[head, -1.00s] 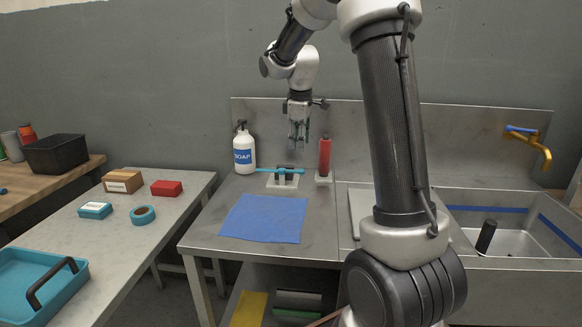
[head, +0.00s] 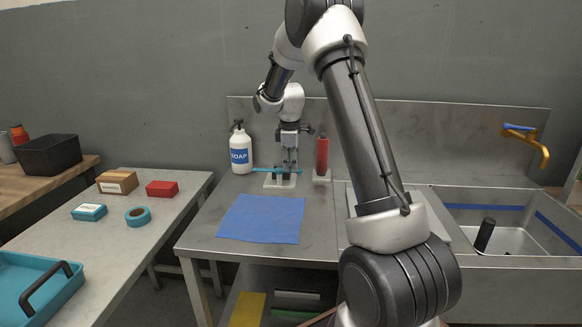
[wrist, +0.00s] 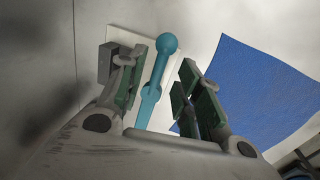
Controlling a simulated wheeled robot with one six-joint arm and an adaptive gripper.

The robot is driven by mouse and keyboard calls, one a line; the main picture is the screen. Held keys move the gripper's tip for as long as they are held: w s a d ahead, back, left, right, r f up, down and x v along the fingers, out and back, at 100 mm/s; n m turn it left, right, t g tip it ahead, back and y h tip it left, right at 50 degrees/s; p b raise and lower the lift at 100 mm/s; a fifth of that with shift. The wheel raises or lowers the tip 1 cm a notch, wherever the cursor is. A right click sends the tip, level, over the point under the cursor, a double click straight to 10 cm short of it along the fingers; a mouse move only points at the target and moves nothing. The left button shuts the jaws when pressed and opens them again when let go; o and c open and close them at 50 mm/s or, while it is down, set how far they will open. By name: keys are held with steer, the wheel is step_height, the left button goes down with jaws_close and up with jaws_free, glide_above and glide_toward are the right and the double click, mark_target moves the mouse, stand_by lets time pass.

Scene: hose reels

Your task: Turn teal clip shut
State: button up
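The teal clip (head: 262,169) is a bar with a ball end on a small pale mount (head: 283,184) at the back of the metal counter. In the wrist view its teal lever (wrist: 155,85) runs between my two fingers. My gripper (head: 289,170) points down at the clip from above. In the wrist view my gripper (wrist: 155,88) is open, with a finger on each side of the lever and a visible gap on the right side. The left finger is close to the lever; I cannot tell if it touches. The fingers partly hide the mount in the head view.
A soap bottle (head: 240,150) stands left of the clip, and a red bottle (head: 322,156) stands close on its right. A blue cloth (head: 262,218) lies in front. A sink (head: 510,236) with a brass tap (head: 533,147) is at the right.

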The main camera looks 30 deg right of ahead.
steer(key=shift+w+d+f, duration=0.15)
steer(key=shift+w+f, duration=0.05)
steer(key=shift+f, duration=0.8)
jaws_close()
